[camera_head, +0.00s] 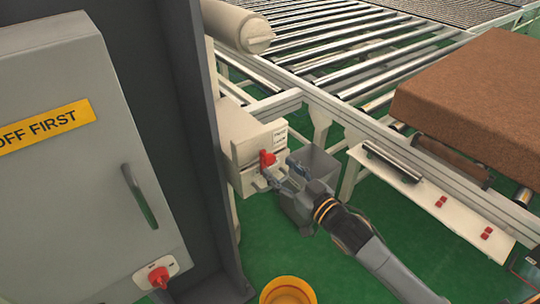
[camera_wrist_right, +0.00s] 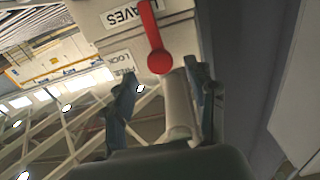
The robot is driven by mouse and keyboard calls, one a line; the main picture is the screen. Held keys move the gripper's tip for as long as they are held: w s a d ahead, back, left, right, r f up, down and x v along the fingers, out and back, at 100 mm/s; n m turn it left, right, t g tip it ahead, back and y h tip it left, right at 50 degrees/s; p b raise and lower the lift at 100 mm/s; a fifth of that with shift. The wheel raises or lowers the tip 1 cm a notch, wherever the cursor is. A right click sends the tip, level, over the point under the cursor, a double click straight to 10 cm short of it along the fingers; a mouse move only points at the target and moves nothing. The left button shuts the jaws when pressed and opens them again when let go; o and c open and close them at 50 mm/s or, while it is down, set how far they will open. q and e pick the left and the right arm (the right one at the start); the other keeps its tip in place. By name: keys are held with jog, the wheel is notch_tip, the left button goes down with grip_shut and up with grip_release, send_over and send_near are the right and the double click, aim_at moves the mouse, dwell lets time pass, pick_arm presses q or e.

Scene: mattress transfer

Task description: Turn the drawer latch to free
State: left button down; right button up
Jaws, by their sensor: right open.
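The red drawer latch (camera_head: 267,158) is on the front of a cream drawer unit (camera_head: 240,125) beside the dark column. In the right wrist view the latch (camera_wrist_right: 158,61) has a round red hub with its lever running toward the top of the picture, slightly left. White labels sit beside it, one partly reading "AVES" and another "LOCK". My right gripper (camera_head: 276,171) is open and empty, just in front of the latch. In the wrist view its two fingers (camera_wrist_right: 160,80) lie either side of the hub; contact cannot be told. My left gripper is not in view.
A pale bar (camera_wrist_right: 177,108) shows between the fingers. A grey bin (camera_head: 318,165) stands right of the drawer unit. A grey cabinet (camera_head: 75,200) and dark column (camera_head: 170,100) stand left. A roller conveyor (camera_head: 330,50) with a brown mattress (camera_head: 480,100) lies right. Green floor (camera_head: 290,250) is open.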

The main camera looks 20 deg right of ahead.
aim_at(271, 161)
jog(key=p+x, duration=0.1)
jog(key=x, duration=0.4)
jog(key=shift+w, duration=0.15)
grip_shut()
